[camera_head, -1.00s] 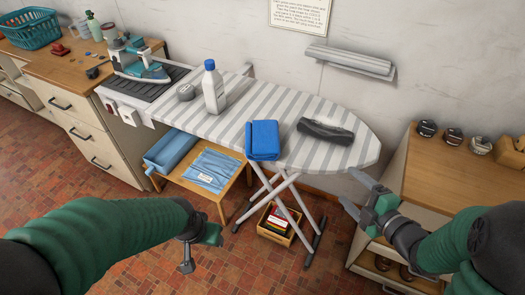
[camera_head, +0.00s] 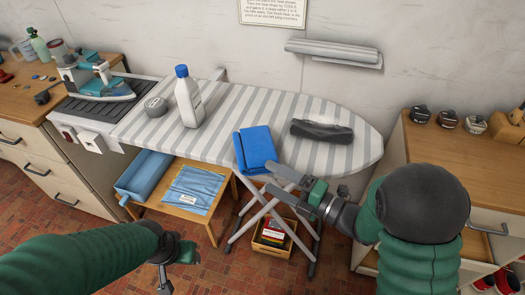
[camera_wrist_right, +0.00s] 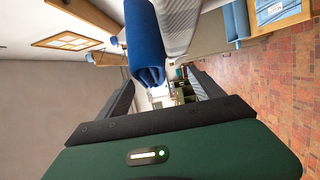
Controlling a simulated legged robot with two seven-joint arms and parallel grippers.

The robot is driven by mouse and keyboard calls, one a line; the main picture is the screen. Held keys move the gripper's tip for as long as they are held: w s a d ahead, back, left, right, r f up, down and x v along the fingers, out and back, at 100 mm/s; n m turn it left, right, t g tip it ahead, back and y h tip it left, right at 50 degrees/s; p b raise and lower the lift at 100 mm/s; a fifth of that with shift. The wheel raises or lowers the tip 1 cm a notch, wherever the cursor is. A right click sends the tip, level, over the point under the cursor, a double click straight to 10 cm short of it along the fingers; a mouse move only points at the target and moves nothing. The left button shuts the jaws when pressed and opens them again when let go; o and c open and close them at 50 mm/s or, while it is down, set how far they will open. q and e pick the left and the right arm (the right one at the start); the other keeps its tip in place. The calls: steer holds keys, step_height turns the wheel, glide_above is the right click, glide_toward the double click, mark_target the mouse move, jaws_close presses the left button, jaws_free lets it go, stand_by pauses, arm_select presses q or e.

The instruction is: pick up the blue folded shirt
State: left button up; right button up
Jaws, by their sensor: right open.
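The blue folded shirt (camera_head: 257,148) lies on the striped ironing board (camera_head: 225,135), at its front edge. In the right wrist view the shirt (camera_wrist_right: 146,42) shows as a thick blue fold, its end in front of the gap between the fingers. My right gripper (camera_head: 273,178) is open and empty, just in front of and slightly right of the shirt, near the board's edge. It also shows in the wrist view (camera_wrist_right: 162,84). My left gripper (camera_head: 172,264) is low at the lower left, away from the board; its jaw opening is unclear.
A dark folded cloth (camera_head: 322,131) lies right of the shirt. A white bottle with a blue cap (camera_head: 188,100) and an iron (camera_head: 95,80) stand to the left. Below is a small wooden table (camera_head: 205,222) with blue items. A wooden cabinet (camera_head: 450,155) stands right.

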mark_target(252, 176)
steer(key=a, duration=0.2)
steer(key=w+a, duration=0.1)
steer(key=a, duration=0.3)
steer(key=shift+w+a+r, duration=0.3)
steer(key=shift+a+r, duration=0.05)
steer(key=shift+w+a+r, duration=0.2)
steer(key=shift+w+a, duration=0.1)
steer(key=shift+a, duration=0.3)
steer(key=shift+w+d+f, duration=0.1)
steer(key=shift+w+d, duration=0.1)
steer(key=shift+w, duration=0.5)
steer(key=shift+d, duration=0.3)
steer(key=shift+a, duration=0.8)
steer(key=c, duration=0.6)
steer(key=shift+a, duration=0.1)
steer(key=shift+c, duration=1.3)
steer(key=shift+d, duration=0.55)
jaws_close()
arm_select(q)
steer(key=shift+s+a+f, duration=0.1)
steer(key=shift+a, duration=0.8)
arm_select(e)
steer(key=shift+a, duration=0.1)
